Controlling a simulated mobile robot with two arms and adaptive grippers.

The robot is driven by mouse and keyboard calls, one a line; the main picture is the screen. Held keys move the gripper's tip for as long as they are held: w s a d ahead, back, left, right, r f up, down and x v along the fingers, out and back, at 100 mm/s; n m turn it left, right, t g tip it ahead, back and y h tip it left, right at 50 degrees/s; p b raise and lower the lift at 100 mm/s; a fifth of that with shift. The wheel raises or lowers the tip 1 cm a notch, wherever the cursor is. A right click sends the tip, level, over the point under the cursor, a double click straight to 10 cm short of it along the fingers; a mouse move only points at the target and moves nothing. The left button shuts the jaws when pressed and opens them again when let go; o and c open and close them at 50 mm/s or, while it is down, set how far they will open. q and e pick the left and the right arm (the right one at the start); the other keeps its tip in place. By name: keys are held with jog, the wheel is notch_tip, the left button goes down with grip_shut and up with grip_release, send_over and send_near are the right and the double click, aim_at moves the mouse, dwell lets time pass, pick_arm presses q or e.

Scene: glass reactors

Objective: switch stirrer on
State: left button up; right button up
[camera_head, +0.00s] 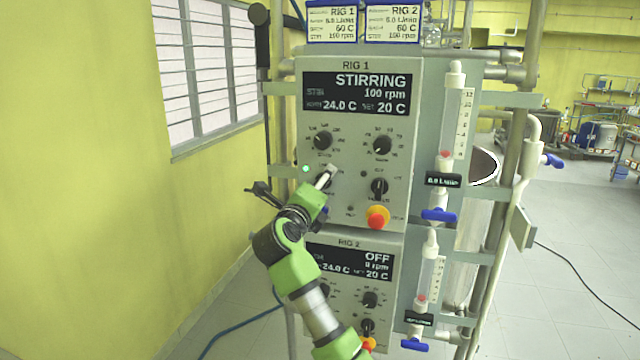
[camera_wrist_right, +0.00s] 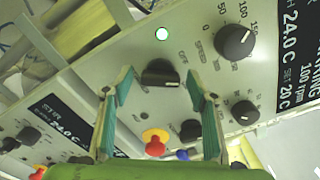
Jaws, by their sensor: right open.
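The RIG 1 panel (camera_head: 348,214) stands upright, and its display (camera_head: 356,94) reads STIRRING, 100 rpm. A lit green lamp (camera_head: 306,169) sits at the panel's left; it also shows in the wrist view (camera_wrist_right: 162,34). My right gripper (camera_head: 328,176) is at the panel's lower left, covering most of the stirrer switch in the head view. In the wrist view my right gripper (camera_wrist_right: 160,80) is open, with the black stirrer switch (camera_wrist_right: 160,74) between its fingers and gaps on both sides. The speed knob (camera_head: 322,139) is above. My left gripper is not in view.
The RIG 2 panel (camera_head: 388,290) is below, its display (camera_head: 348,262) reading OFF, 0 rpm. A red-and-yellow stop button (camera_head: 377,217) sits right of my gripper. Flowmeters with blue valves (camera_head: 439,215) and metal frame posts stand to the right. Yellow wall at left.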

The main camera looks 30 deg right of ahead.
jog(key=c, duration=1.1)
pick_arm(q)
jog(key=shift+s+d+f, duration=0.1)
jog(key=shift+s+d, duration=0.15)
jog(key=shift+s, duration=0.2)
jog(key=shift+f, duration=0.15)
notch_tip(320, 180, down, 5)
jog(key=b, duration=0.5)
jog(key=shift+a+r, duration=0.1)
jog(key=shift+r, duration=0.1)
pick_arm(e)
jog(key=m, duration=0.5)
jog(key=shift+m, duration=0.4)
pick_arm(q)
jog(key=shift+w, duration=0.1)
